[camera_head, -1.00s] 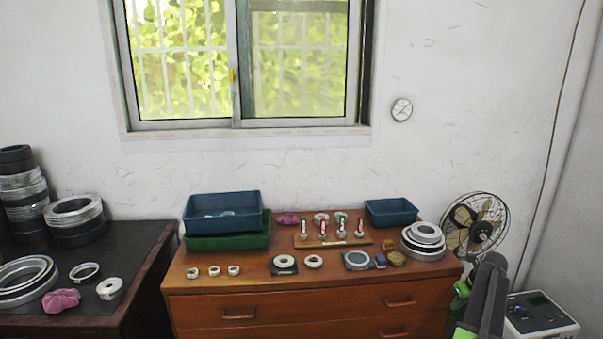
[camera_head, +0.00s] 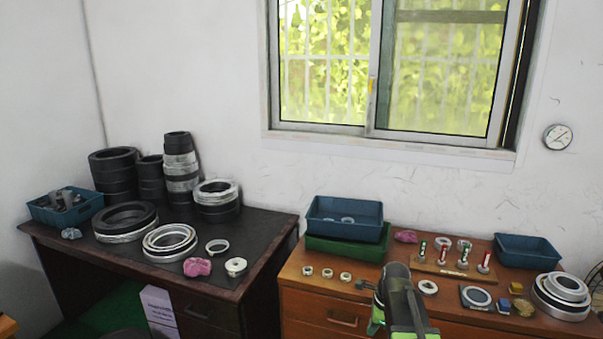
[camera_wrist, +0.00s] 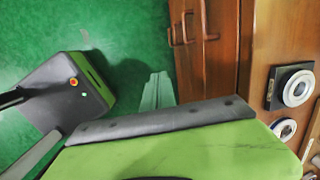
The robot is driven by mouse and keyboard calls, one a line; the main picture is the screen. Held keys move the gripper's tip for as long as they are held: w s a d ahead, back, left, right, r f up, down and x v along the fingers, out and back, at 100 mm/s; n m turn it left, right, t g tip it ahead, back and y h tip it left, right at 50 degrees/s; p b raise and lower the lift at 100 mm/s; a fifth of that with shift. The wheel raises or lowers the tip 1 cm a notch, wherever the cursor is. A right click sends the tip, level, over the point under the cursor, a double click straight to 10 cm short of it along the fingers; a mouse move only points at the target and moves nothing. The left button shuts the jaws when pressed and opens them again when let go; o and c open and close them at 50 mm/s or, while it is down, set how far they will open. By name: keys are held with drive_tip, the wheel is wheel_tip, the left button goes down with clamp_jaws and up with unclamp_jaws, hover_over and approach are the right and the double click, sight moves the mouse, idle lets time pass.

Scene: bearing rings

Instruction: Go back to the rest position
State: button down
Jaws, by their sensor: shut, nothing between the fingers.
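My arm (camera_head: 402,300), green and dark grey, rises at the bottom of the head view in front of the brown cabinet. Its fingertips cannot be made out there. My base with a red button (camera_wrist: 65,95) shows at the left of the wrist view, over the green floor.
The cabinet top (camera_head: 455,318) holds small rings, a ring board (camera_head: 453,270), blue trays and stacked rings (camera_head: 562,293). My arm hides part of it. A dark table (camera_head: 265,235) at left holds larger rings and a pink cloth (camera_head: 197,267).

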drive_tip(key=s+a+n+g, duration=0.1)
drive_tip(key=s+a+n, duration=0.6)
drive_tip(key=a+n, duration=0.25)
drive_tip(key=s+n, duration=0.1)
drive_tip(key=n, duration=0.3)
drive_tip(key=s+n+h, duration=0.1)
drive_tip(key=s+n, duration=0.1)
drive_tip(key=n, duration=0.1)
drive_tip(key=s+d+n+g, duration=0.1)
drive_tip(key=n, duration=0.3)
drive_tip(key=shift+s+r+n, duration=0.25)
drive_tip(key=shift+n, duration=0.1)
